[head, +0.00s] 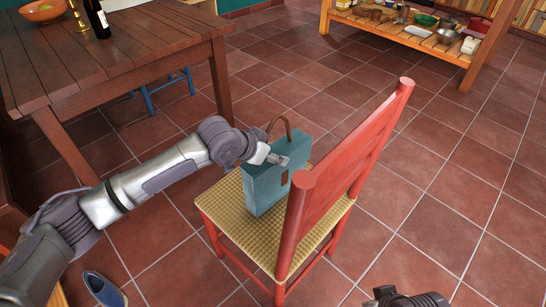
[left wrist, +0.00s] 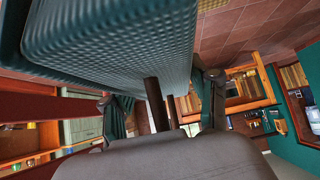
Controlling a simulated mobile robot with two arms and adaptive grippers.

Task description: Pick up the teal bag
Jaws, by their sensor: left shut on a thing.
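The teal bag (head: 262,187), boxy with a brown arched handle (head: 281,124), stands upright at the woven seat (head: 235,207) of a red chair. Whether its base touches the seat is hard to tell. My left gripper (head: 277,159) is at the bag's top edge, below the handle, shut on the bag. In the left wrist view the bag's textured teal side (left wrist: 120,45) fills the upper left, close to the gripper. Part of my right gripper (head: 405,299) shows at the bottom edge, away from the bag; its fingers are not clear.
The red chair's backrest (head: 350,150) rises just right of the bag. A wooden table (head: 130,50) with an orange bowl (head: 43,10) and dark bottle (head: 97,18) stands at upper left. A low wooden shelf (head: 400,35) is at the back. Tiled floor is clear at right.

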